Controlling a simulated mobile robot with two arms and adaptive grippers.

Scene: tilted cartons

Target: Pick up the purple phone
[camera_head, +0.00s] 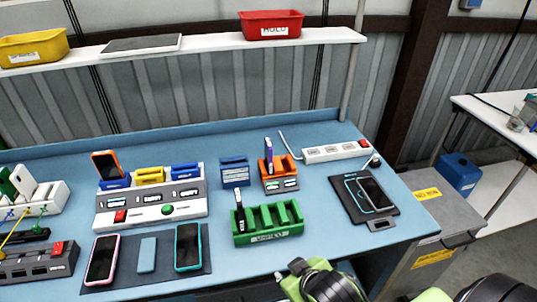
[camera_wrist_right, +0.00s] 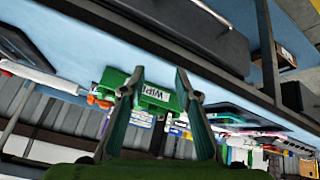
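A thin phone with a purple face (camera_head: 268,147) stands upright in the orange dock (camera_head: 281,175) at the middle of the blue table. My right gripper (camera_head: 302,268) is at the table's front edge, below and apart from the dock. In the right wrist view its two fingers (camera_wrist_right: 160,82) are spread with nothing between them. The green slotted holder (camera_wrist_right: 152,92) shows beyond the fingers there, and stands in front of the orange dock in the head view (camera_head: 268,233). My left gripper is out of view.
A dark phone (camera_head: 235,203) stands in the green holder's left slot. A dark tray with a phone (camera_head: 362,196) lies right.

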